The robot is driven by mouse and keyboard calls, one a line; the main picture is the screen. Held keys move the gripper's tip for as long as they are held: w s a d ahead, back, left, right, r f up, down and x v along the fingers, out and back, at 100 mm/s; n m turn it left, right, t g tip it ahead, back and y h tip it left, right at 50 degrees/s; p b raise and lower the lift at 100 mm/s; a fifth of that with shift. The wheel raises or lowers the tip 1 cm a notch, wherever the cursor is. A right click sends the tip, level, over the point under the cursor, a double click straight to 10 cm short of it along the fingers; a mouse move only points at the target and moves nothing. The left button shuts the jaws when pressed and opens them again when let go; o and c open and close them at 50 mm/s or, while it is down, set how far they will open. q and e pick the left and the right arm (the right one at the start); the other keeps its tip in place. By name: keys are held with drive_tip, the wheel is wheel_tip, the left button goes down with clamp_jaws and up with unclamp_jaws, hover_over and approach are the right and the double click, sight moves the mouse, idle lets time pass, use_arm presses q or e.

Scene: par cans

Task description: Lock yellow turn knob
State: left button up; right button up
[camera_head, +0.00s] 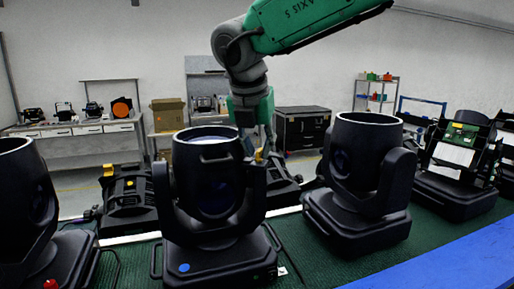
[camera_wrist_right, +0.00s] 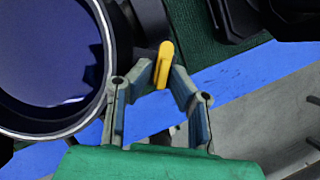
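The yellow turn knob (camera_wrist_right: 165,64) shows in the right wrist view as an upright, slightly tilted lever beside the round blue-tinted lens (camera_wrist_right: 48,50) of a black lamp. My right gripper (camera_wrist_right: 164,76) is open, with one fingertip on each side of the knob's lower part; whether they touch it I cannot tell. In the head view my green right arm comes in from the top right, and its gripper (camera_head: 262,152) hangs behind the middle black lamp (camera_head: 212,190), which partly hides the fingers. My left gripper is not in view.
Other black lamps stand at the left (camera_head: 25,215) and right (camera_head: 365,175) on the green mat (camera_head: 320,265). A blue strip (camera_head: 450,262) runs along the front right. Benches, a box and a dark case (camera_head: 302,128) stand farther back.

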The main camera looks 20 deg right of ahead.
clamp_jaws()
drive_tip(key=shift+d, duration=0.15)
